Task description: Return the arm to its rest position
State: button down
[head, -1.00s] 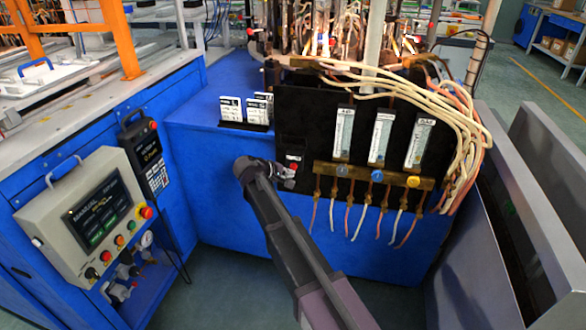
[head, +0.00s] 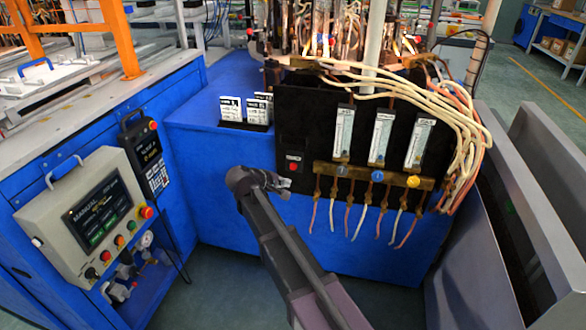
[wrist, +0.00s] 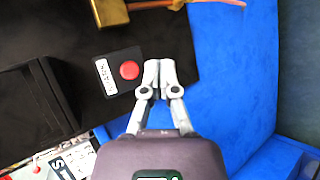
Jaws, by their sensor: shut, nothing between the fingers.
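My arm reaches up from the bottom of the head view, with my gripper (head: 284,183) at its far end in front of the blue cabinet. In the wrist view my gripper (wrist: 158,80) shows its two fingertips together, shut and empty. A red button (wrist: 129,70) on a small black box with a white label sits just left of the fingertips in the wrist view. In the head view the red button (head: 293,167) is just above and right of my gripper, with a visible gap.
The black panel (head: 312,130) carries flowmeters, coloured knobs and hanging wires. A blue cabinet (head: 230,175) stands behind the arm. A control box (head: 95,215) is at left. Grey metal bins (head: 490,230) stand at right. Label cards (head: 231,108) stand on the cabinet top.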

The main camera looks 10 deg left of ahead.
jog(key=s+d+f+m+g+y, duration=0.1)
jog(key=s+d+f+m+g, duration=0.15)
jog(key=d, duration=0.85)
jog(key=s+d+f+m+g, duration=0.1)
jog(key=d+f+m+g, duration=0.2)
jog(key=d, duration=0.8)
jog(key=s+d+f+m+g+y, duration=0.2)
jog(key=s+d+m+y, duration=0.15)
jog(key=s+d, duration=0.4)
jog(key=s+d+f+m+g+y, duration=0.1)
jog(key=s+d+m+g+y, duration=0.1)
jog(key=s+d+m, duration=0.5)
notch_tip(320, 180, up, 28)
jog(key=d+n+p, duration=0.2)
jog(key=n+p, duration=0.1)
jog(key=p, duration=2.5)
jog(key=shift+w+d, duration=0.2)
jog(key=shift+w, duration=0.25)
